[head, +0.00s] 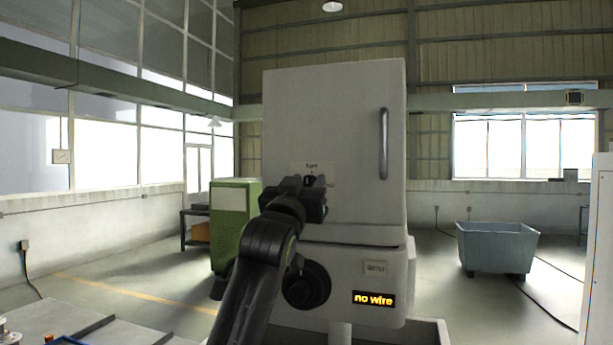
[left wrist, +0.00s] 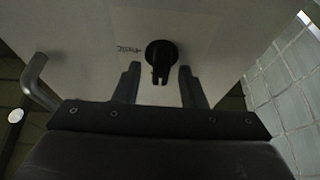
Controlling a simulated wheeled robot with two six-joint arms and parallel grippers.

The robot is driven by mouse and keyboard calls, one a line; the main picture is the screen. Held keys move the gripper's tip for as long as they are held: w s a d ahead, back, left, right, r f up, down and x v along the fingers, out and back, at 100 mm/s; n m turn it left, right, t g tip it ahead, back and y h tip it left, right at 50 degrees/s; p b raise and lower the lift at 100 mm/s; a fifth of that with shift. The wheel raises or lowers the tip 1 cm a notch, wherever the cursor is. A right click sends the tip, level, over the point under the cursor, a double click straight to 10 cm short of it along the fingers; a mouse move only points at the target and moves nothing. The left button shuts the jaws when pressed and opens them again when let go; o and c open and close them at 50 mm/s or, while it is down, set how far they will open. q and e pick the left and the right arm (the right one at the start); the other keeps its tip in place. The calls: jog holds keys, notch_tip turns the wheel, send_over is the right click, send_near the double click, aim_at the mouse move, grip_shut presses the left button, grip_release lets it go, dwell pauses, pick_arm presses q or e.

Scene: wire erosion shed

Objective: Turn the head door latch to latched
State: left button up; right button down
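The head door latch (left wrist: 161,56) is a black round knob with a slotted tab, on the pale door (head: 335,115) of the machine head. In the left wrist view the tab points down the picture, toward my gripper. My left gripper (left wrist: 160,88) is open, with one finger on each side of the tab and gaps to both. Nothing is held. In the head view my left gripper (head: 312,196) is in front of the door and hides most of the latch. A small label with unclear writing (left wrist: 128,48) is beside the latch. My right gripper is in neither view.
A vertical bar handle (head: 383,144) is on the door's right side. Below the door are a dark round knob (head: 307,285) and a lit "no wire" display (head: 374,299). A green cabinet (head: 232,225) stands to the left, a grey-blue bin (head: 497,248) to the right.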

pick_arm(q)
jog(key=shift+w, duration=0.1)
jog(key=shift+c, duration=0.5)
jog(key=c, duration=0.6)
